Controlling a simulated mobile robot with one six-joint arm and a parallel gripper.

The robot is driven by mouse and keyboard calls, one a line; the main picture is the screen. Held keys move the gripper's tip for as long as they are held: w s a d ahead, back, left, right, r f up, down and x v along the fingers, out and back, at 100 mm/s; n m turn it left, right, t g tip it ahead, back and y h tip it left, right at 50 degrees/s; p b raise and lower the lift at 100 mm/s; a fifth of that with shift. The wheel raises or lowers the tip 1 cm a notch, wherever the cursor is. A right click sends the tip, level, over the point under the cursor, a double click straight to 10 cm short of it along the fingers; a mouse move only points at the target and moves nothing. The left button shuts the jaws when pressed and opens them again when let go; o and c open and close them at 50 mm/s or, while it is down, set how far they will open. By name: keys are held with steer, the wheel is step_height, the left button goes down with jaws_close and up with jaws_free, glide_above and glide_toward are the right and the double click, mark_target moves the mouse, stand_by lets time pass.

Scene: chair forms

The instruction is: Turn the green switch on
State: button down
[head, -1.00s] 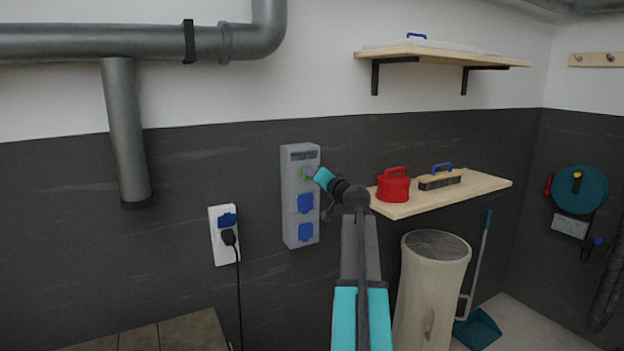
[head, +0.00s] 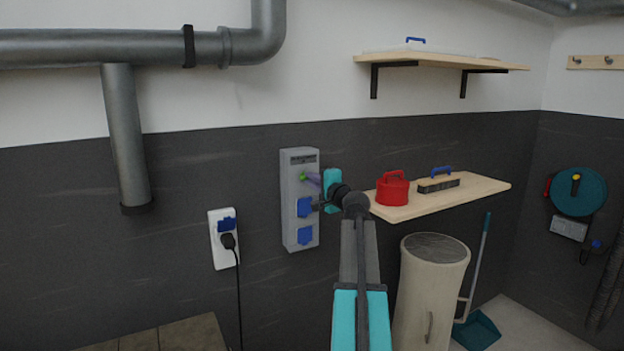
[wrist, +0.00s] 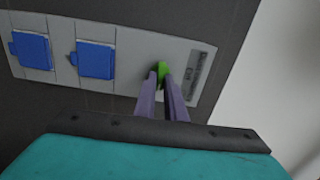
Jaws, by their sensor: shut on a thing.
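The green switch (head: 303,176) is on the upper part of a grey panel (head: 287,215) on the dark wall, above two blue covered sockets. In the wrist view the switch (wrist: 162,70) shows between the purple fingertips. My gripper (head: 308,177) reaches it from the right in the head view. In the wrist view my gripper (wrist: 161,80) is shut on the switch, with a finger on each side. The fingers hide part of the switch, and I cannot tell its position clearly.
The blue sockets (head: 304,207) sit just below the switch, close to my wrist. A wooden shelf (head: 480,192) with a red container (head: 392,189) and a brush (head: 438,181) is to the right. A white socket (head: 217,246) with a plugged cable is at left.

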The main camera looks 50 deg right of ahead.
steer(key=shift+m, duration=0.4)
steer(key=c, duration=1.8)
jaws_free()
steer(key=shift+s, duration=0.1)
steer(key=shift+b+v, duration=1.4)
steer(key=shift+v, duration=5.45)
